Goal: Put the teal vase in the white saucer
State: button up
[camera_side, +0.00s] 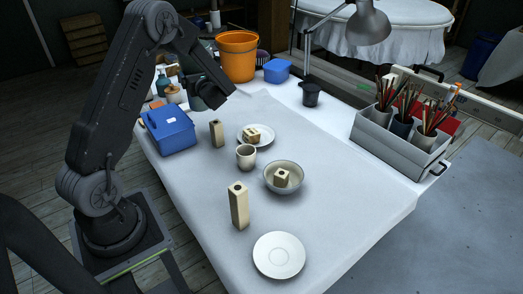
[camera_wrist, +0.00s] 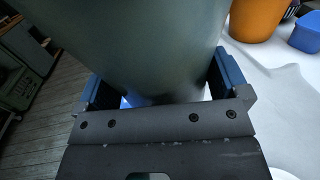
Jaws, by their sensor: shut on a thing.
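My gripper (camera_side: 209,92) is raised over the far left part of the table, near the blue box. It is shut on the teal vase (camera_wrist: 135,45), whose dull grey-green body fills the upper wrist view between the blue fingers (camera_wrist: 160,85). In the side view the vase (camera_side: 201,101) is mostly hidden by the gripper. The white saucer (camera_side: 279,255) lies empty at the table's near end, far from the gripper.
On the table stand a tall beige square vase (camera_side: 238,208), a bowl (camera_side: 284,190) with a small block in it, a cup (camera_side: 246,157), a small beige vase (camera_side: 217,134), a plate (camera_side: 244,131) with a block, and a blue box (camera_side: 171,138). A brush caddy (camera_side: 390,143) stands at right.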

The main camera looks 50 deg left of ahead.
jog(key=w+d+r+m+t+h, duration=0.1)
jog(key=w+d+m+t+h, duration=0.15)
jog(key=d+t, duration=0.45)
jog(key=w+d+m+t+h, duration=0.2)
jog(key=w+d+m, duration=0.2)
jog(key=d, duration=0.8)
jog(key=s+d+m+t+h, duration=0.1)
jog(key=d+m+t+h, duration=0.6)
jog(key=d, duration=1.1)
jog(key=a+f+n+g+y, duration=0.1)
jog(key=a+n+g+y, duration=0.3)
jog(key=a, duration=1.4)
jog(key=w+d+f, duration=0.8)
jog(key=f, duration=0.3)
jog(key=shift+w+d, duration=0.15)
jog(key=shift+d, duration=0.05)
jog(key=shift+f+n, duration=0.2)
jog(key=shift+n, duration=0.05)
jog(key=o, duration=1.3)
jog(key=shift+f, duration=0.1)
